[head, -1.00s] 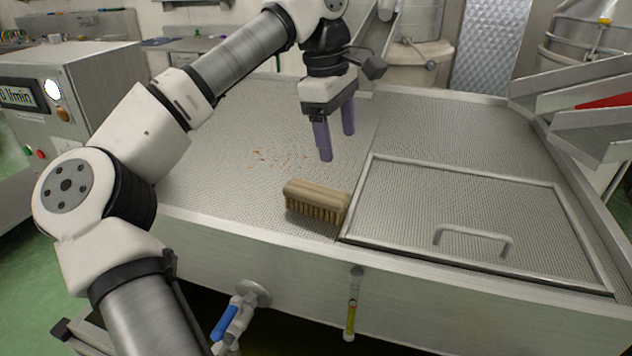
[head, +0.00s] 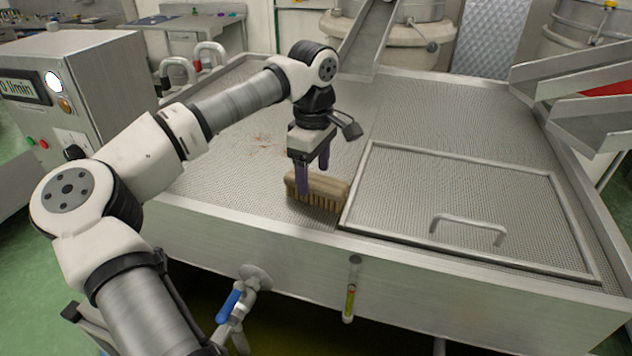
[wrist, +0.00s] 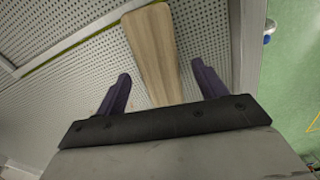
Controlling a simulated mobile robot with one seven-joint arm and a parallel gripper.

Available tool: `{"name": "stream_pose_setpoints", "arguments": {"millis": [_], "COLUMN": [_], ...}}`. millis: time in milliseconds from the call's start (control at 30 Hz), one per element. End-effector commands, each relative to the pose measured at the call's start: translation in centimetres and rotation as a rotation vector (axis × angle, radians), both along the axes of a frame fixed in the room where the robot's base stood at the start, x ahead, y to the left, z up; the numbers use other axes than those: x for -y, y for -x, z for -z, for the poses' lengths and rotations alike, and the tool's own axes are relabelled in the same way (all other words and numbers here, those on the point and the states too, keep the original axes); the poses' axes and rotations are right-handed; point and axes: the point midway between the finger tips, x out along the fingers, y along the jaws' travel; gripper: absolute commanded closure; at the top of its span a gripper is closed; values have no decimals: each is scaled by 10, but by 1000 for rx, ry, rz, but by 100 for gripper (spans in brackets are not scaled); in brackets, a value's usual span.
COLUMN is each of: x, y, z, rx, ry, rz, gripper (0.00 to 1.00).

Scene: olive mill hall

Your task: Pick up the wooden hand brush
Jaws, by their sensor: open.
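The wooden hand brush (head: 325,189) lies bristles down on the perforated metal top, left of the framed hatch. Its pale wooden back also shows in the wrist view (wrist: 153,50), between the two fingers and reaching beyond them. My gripper (head: 313,176) is open, with two purple fingers pointing down at the brush. In the head view one finger hides part of the brush's near side. In the wrist view the gripper (wrist: 160,90) has one finger on each side of the brush, with gaps showing. I cannot tell how far down the fingers reach.
The framed hatch (head: 470,210) with a raised handle (head: 468,228) is right of the brush. Reddish-brown scraps (head: 262,138) lie behind it. A raised rim (head: 230,213) runs along the front edge. A control box (head: 85,95) stands at left, a chute (head: 368,40) at the back.

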Motion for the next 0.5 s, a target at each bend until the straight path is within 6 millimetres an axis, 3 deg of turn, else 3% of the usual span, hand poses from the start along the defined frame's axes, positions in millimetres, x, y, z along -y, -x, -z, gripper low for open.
{"name": "stream_pose_setpoints", "arguments": {"millis": [200, 400, 500], "x": [0, 0, 0], "y": [0, 0, 0], "z": [21, 22, 22], "rx": [-1, 0, 0], "ry": [2, 1, 1], "rz": [1, 1, 1], "gripper": [29, 29, 40]}}
